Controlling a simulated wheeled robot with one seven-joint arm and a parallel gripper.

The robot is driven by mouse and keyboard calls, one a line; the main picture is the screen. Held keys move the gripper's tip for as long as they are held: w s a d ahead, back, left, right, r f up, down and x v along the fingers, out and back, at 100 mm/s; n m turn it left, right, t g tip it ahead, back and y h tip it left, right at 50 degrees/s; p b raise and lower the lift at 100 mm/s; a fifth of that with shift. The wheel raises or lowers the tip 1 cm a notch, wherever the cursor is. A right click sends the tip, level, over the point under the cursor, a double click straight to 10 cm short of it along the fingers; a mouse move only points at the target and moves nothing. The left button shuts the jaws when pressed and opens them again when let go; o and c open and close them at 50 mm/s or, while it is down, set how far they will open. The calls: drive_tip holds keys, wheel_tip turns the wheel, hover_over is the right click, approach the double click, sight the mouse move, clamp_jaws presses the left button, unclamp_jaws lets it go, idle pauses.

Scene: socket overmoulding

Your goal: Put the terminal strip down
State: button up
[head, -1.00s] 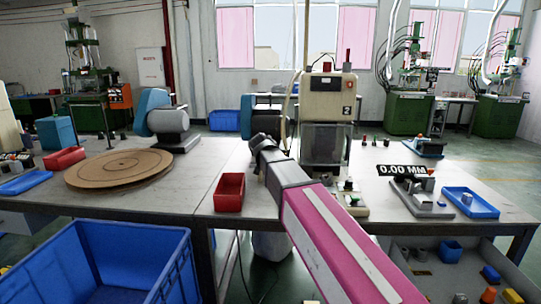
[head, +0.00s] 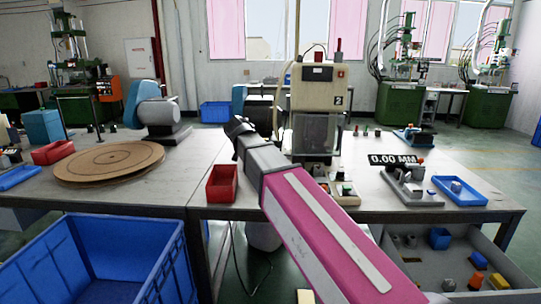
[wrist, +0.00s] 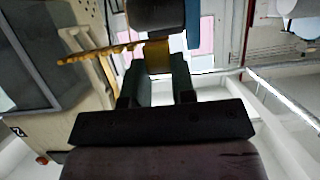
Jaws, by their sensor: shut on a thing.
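The terminal strip (wrist: 98,52) shows in the wrist view as a thin yellow-gold piece with a toothed edge. It reaches left from between the fingertips of my gripper (wrist: 157,72), which is shut on it. A wider yellow-brown part sits right between the fingers. In the head view my gripper (head: 240,128) is a small dark shape above the table (head: 205,160), left of the cream machine marked 2 (head: 318,88). The strip cannot be made out there. The strip appears held in the air, clear of any surface.
A red bin (head: 221,184) stands near the table's front edge, below my gripper. A round wooden board (head: 110,162) lies to the left. A blue tray (head: 460,190) and a gauge stand (head: 408,188) are at the right. A large blue crate (head: 100,255) stands in front.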

drive_tip(key=w+d+f, duration=0.4)
drive_tip(key=w+d, duration=0.1)
drive_tip(key=w+d+f, duration=0.2)
drive_tip(key=w+f, duration=0.1)
drive_tip(key=shift+w+d, duration=0.25)
drive_tip(key=shift+d, duration=0.05)
drive_tip(key=shift+f, duration=1.8)
drive_tip(key=shift+f, duration=0.15)
drive_tip(key=o, duration=0.9)
